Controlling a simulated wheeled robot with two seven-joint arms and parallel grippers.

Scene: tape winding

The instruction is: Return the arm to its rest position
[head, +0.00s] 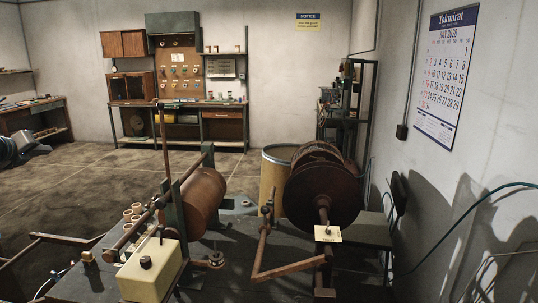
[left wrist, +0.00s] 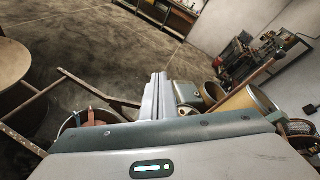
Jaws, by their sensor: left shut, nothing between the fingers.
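My left gripper (head: 40,151) shows at the far left edge of the head view, in the air over the floor, well apart from the winding machine. In the left wrist view its two grey fingers (left wrist: 160,82) are pressed together with nothing between them. My right gripper is in neither view. The winding machine's brown drum (head: 204,199) and large dark reel (head: 322,197) stand at the middle of the head view.
A cream box (head: 150,267) and several small rolls (head: 131,213) are on the machine's dark table. A tan barrel (head: 271,186) stands behind. A workbench (head: 222,113) lines the back wall. The floor (head: 75,180) at left is mostly open.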

